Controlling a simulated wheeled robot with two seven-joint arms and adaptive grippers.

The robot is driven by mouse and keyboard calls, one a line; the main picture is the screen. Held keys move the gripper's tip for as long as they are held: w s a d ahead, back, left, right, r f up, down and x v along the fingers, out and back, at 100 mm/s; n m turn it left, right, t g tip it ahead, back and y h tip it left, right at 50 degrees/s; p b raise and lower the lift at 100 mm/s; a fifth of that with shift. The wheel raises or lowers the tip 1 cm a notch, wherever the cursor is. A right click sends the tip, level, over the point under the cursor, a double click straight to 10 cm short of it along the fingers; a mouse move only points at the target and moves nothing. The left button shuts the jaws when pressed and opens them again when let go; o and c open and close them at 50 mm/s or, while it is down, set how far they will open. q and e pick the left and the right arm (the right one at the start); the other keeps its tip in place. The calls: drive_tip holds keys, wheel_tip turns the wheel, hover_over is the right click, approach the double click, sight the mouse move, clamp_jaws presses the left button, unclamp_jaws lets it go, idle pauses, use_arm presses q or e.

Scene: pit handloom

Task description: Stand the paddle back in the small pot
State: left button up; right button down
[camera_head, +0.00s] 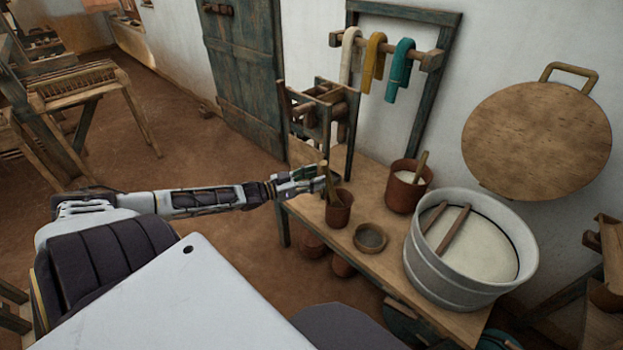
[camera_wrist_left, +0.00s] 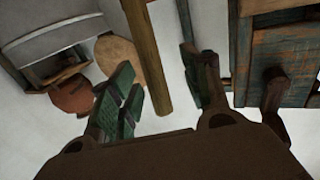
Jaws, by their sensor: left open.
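The small brown pot (camera_head: 339,215) stands on the wooden bench. The wooden paddle (camera_head: 328,184) is upright with a slight tilt, its lower end at the mouth of this pot. How deep it reaches inside is hidden. My left gripper (camera_head: 312,182) is beside the paddle, just above the pot. In the left wrist view the paddle (camera_wrist_left: 147,55) shows as a wooden bar between the spread fingers of the left gripper (camera_wrist_left: 162,98), with visible gaps to the fingers. My right gripper is in neither view.
On the bench (camera_head: 378,264) are a shallow bowl (camera_head: 370,238), a larger brown pot (camera_head: 405,192) with a stick in it, and a big grey tub (camera_head: 455,281). A wooden frame (camera_head: 320,105) stands close behind the left gripper. Open floor lies to the left.

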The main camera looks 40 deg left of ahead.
use_arm(q)
drive_tip(key=shift+s+a, duration=0.15)
drive_tip(key=shift+s, duration=0.2)
idle(0.5)
drive_tip(key=shift+a, duration=0.1)
